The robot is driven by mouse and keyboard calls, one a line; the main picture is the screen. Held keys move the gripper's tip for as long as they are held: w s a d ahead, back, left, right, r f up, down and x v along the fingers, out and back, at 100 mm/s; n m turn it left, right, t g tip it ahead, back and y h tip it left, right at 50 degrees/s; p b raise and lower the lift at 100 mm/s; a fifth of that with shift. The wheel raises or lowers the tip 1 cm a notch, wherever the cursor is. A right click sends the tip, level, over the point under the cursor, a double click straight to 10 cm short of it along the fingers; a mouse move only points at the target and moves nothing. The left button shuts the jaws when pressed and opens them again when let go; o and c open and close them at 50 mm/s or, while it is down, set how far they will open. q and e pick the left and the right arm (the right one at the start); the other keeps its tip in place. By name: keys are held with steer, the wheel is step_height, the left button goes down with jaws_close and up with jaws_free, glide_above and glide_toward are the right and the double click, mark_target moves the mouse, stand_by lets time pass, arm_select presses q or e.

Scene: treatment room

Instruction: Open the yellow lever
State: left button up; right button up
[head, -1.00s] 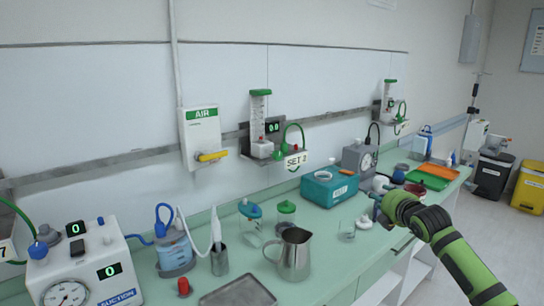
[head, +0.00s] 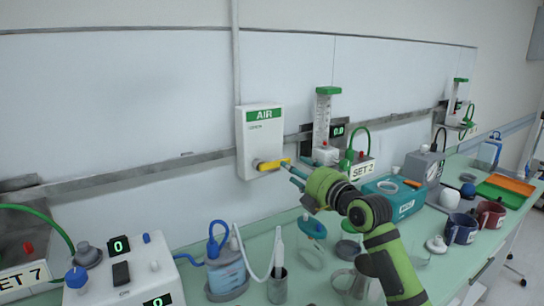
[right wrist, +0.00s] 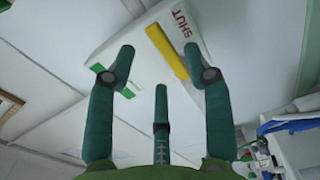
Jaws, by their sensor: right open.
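The yellow lever (head: 274,163) sits low on the white AIR box (head: 258,141) on the wall and points right, close to level. In the right wrist view the lever (right wrist: 167,52) shows beyond the fingers, beside the red word SHUT on the box (right wrist: 198,30). My right gripper (head: 293,174) is just right of the lever's free end in the head view. In the right wrist view its fingers (right wrist: 165,72) are spread, with nothing held between them. Whether a fingertip touches the lever I cannot tell. My left gripper is not in view.
A flow meter (head: 323,120) with a green hose and a SET 2 sign hangs right of the AIR box. Below, the green counter holds a blue-lidded jar (head: 227,273), a teal box (head: 396,199) and mugs (head: 461,229).

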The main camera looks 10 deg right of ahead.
mark_target(272, 163)
steer(key=p+x, duration=0.2)
steer(key=x, duration=0.4)
steer(key=shift+w+a+r, duration=0.1)
steer(key=shift+w, duration=0.1)
jaws_close()
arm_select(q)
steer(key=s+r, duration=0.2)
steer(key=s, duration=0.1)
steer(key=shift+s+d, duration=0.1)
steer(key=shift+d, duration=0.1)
